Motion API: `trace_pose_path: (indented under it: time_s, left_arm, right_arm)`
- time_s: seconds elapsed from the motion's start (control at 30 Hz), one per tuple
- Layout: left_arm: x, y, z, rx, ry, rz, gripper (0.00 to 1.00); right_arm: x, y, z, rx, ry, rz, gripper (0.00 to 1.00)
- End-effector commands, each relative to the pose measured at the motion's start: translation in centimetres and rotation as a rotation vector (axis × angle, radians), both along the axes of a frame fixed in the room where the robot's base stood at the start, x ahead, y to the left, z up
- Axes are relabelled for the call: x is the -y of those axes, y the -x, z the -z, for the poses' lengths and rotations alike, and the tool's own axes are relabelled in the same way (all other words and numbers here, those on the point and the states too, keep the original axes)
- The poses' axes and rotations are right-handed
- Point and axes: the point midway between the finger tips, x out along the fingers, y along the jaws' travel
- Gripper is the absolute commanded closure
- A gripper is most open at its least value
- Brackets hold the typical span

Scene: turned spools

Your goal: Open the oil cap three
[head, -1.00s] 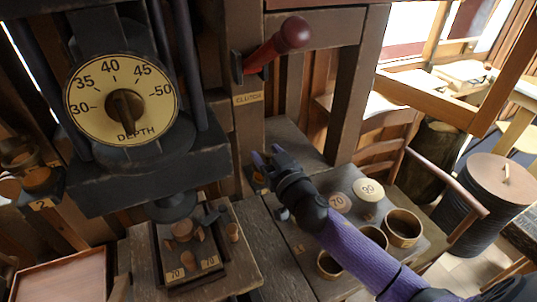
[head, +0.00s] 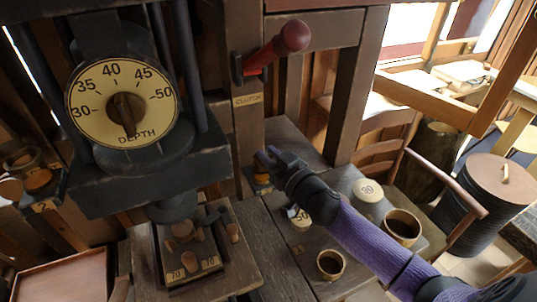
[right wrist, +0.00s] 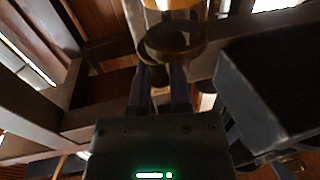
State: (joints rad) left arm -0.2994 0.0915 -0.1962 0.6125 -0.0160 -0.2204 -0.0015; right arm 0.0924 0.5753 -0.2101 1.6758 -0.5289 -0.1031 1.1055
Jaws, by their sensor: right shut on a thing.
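My right gripper (head: 266,158) reaches in from the lower right to the post below the clutch lever. In the right wrist view, its dark fingers (right wrist: 162,88) are shut on a round brass cap (right wrist: 176,40). Bright amber glass shows beyond this cap. In the head view the cap is mostly hidden by the gripper; a small amber cup (head: 262,178) shows just below the fingertips. I cannot read a number on it. My left gripper is not in view.
A depth dial (head: 124,108) and a red clutch lever (head: 278,50) are close by on the left and above. Another amber oil cup (head: 38,181) is at far left. Wooden rings (head: 403,227) and numbered discs (head: 367,190) lie on the bench at right.

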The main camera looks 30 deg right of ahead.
Motion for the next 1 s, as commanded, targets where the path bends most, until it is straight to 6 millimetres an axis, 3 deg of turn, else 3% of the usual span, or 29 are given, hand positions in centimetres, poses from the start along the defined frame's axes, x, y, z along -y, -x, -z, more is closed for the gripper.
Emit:
trace_pose_path:
  time_s: [0.37,1.0]
  left_arm:
    - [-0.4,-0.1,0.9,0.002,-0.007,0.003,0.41]
    - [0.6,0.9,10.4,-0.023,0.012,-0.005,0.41]
  right_arm:
    - [1.4,-0.8,0.1,0.002,0.007,-0.339,1.0]
    - [2.2,-2.4,0.7,0.001,0.002,-0.839,1.0]
